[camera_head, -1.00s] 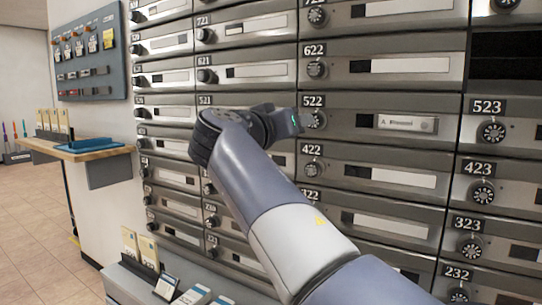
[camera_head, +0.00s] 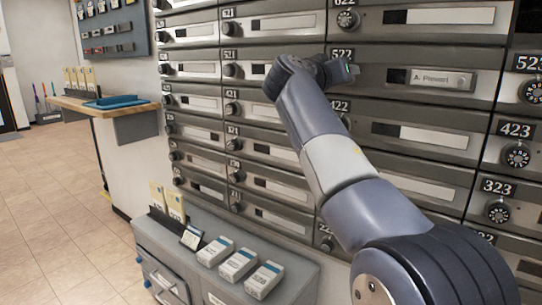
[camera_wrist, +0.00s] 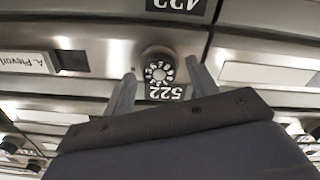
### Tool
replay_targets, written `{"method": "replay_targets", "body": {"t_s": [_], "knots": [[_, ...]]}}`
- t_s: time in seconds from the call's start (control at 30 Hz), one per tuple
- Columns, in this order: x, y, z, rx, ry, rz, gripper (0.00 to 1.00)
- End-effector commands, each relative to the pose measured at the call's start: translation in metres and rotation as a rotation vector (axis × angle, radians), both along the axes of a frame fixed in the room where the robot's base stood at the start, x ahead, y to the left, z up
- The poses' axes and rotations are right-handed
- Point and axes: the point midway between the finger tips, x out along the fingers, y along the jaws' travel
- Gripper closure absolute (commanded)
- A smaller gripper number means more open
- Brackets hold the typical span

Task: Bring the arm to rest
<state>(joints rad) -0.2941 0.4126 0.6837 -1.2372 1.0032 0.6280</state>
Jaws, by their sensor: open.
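My arm reaches up to the wall of metal mailboxes, and my gripper (camera_head: 340,72) is at the 522 door in the head view. In the wrist view my gripper (camera_wrist: 162,72) is open, with one finger on each side of the round 522 dial (camera_wrist: 159,72). Nothing is held. Whether the fingers touch the dial, I cannot tell. The 522 door carries a name label (camera_head: 441,79), which also shows upside down at the left of the wrist view (camera_wrist: 26,58). The dial is hidden behind my gripper in the head view.
A low grey cabinet (camera_head: 200,275) with small boxes (camera_head: 237,265) and cards on top stands below the mailboxes. A wooden shelf (camera_head: 100,106) with a blue tray (camera_head: 113,102) is at the left. Tiled floor (camera_head: 50,210) is clear at the left.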

Motion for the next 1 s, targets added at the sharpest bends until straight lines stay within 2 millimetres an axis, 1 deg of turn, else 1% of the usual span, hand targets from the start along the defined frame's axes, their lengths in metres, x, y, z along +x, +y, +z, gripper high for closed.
{"method": "replay_targets", "body": {"t_s": [0.17, 0.27, 0.37, 0.7, 0.87, 0.9, 1.0], "knots": [[-0.002, 0.001, 0.000, 0.004, -0.003, 0.000, 0.44], [-0.007, 0.005, 0.000, 0.021, -0.015, 0.000, 0.44], [-0.018, 0.014, 0.001, 0.022, -0.016, 0.003, 0.44], [-0.070, 0.052, 0.001, 0.022, -0.015, 0.003, 0.44], [-0.090, 0.066, 0.000, 0.022, -0.015, 0.003, 0.44], [-0.080, 0.058, -0.002, 0.022, -0.014, -0.005, 0.44], [-0.065, 0.046, -0.002, 0.024, -0.015, -0.007, 0.44]]}}
